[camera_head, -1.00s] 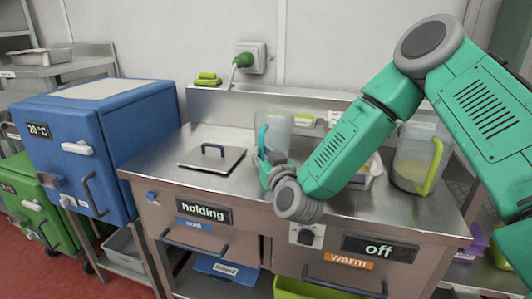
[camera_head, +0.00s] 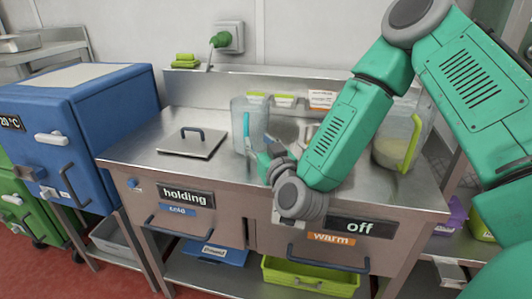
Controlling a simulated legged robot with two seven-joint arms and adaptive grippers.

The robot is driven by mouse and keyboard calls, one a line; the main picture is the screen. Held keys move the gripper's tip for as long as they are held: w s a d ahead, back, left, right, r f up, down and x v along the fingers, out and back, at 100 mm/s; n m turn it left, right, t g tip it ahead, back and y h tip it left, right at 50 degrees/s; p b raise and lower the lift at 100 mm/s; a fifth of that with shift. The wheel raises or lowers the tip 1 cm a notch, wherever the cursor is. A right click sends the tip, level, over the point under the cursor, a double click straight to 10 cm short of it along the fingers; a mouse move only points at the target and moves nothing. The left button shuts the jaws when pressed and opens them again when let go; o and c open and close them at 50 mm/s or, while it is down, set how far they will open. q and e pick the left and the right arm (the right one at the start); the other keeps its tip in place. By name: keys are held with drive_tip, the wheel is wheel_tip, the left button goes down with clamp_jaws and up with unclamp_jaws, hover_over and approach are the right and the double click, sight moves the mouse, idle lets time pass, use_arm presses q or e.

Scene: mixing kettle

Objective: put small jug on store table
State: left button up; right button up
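A clear jug with a blue handle (camera_head: 247,125) stands upright on the steel worktop, right of the flat lid. It looks smaller than the clear jug with a green handle (camera_head: 410,145) at the right, which has pale contents. My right gripper (camera_head: 264,153) is low in front of the blue-handled jug, close to its handle. The wrist and arm hide part of the fingers, so I cannot tell whether they touch the handle or are open or shut. My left gripper is out of view. I cannot tell which surface is the store table.
The steel worktop (camera_head: 140,150) carries a flat lid with a handle (camera_head: 192,141). A blue cabinet (camera_head: 100,110) stands at the left, with a steel table (camera_head: 50,58) behind it. A green crate (camera_head: 310,278) sits below.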

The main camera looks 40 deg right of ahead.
drive_tip(key=s+a, duration=0.3)
drive_tip(key=s, duration=0.3)
drive_tip(key=s+a+f+n+g+y, duration=0.1)
drive_tip(key=s+a+f+g+y, duration=0.15)
drive_tip(key=f, duration=0.45)
drive_tip(key=s+a+f+n+g+y, duration=0.15)
drive_tip(key=s+f+g, duration=0.25)
drive_tip(key=f, duration=0.4)
drive_tip(key=s+a+f+n+g+y, duration=0.1)
drive_tip(key=s+a+f+g, duration=0.2)
drive_tip(key=f, duration=0.4)
drive_tip(key=s+d+f+g, duration=0.1)
drive_tip(key=s+f+g, duration=0.3)
drive_tip(key=s, duration=0.5)
drive_tip(key=s+d+f+g, duration=0.2)
drive_tip(key=s+f+g, duration=0.2)
drive_tip(key=s, duration=0.5)
drive_tip(key=shift+f+h, duration=0.4)
drive_tip(key=shift+f, duration=0.45)
drive_tip(key=shift+a, duration=0.1)
drive_tip(key=shift+a+r, duration=0.1)
drive_tip(key=shift+a, duration=0.2)
